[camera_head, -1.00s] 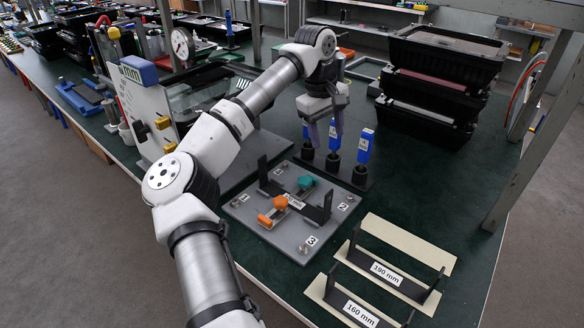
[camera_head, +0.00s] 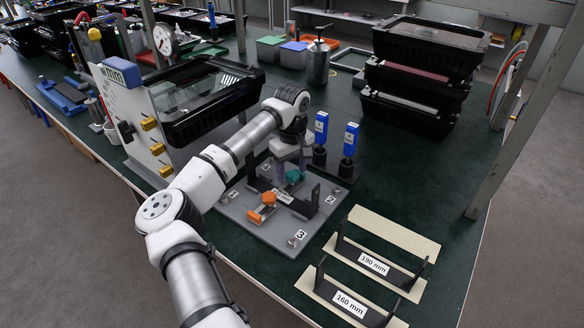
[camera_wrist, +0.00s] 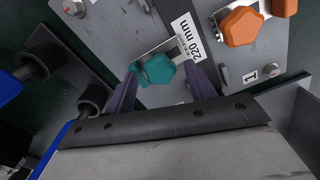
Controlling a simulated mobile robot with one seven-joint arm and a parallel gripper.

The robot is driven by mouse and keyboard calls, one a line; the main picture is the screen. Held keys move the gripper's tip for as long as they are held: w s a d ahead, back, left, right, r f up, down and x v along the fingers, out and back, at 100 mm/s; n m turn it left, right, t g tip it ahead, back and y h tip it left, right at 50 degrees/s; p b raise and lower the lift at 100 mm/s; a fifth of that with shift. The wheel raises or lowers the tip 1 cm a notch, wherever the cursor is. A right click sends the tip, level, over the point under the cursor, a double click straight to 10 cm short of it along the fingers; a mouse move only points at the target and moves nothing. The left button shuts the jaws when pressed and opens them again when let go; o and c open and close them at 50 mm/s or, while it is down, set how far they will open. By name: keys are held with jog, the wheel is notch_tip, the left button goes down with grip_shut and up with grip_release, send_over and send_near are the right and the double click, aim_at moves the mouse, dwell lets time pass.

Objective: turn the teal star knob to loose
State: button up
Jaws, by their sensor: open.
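The teal star knob (camera_head: 293,177) sits on the grey fixture plate (camera_head: 262,226), beside the black bracket. In the wrist view the teal knob (camera_wrist: 155,70) lies between and just ahead of the two purple fingertips of my gripper (camera_wrist: 160,82). The jaws are open, with one finger on each side of the knob. I cannot tell whether either finger touches it. In the head view my gripper (camera_head: 291,168) hangs above and partly around the knob. An orange knob (camera_head: 269,198) stands nearer on the same plate and shows in the wrist view (camera_wrist: 242,27).
A black bracket labelled 220 mm (camera_wrist: 188,38) runs close to the knob. Blue-handled tools (camera_head: 350,140) stand behind the plate to the right. Brackets marked 190 mm (camera_head: 375,265) and 160 mm (camera_head: 349,304) lie at the front right. Black bins (camera_head: 420,75) are stacked behind.

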jog(key=shift+f, duration=0.3)
jog(key=c, duration=1)
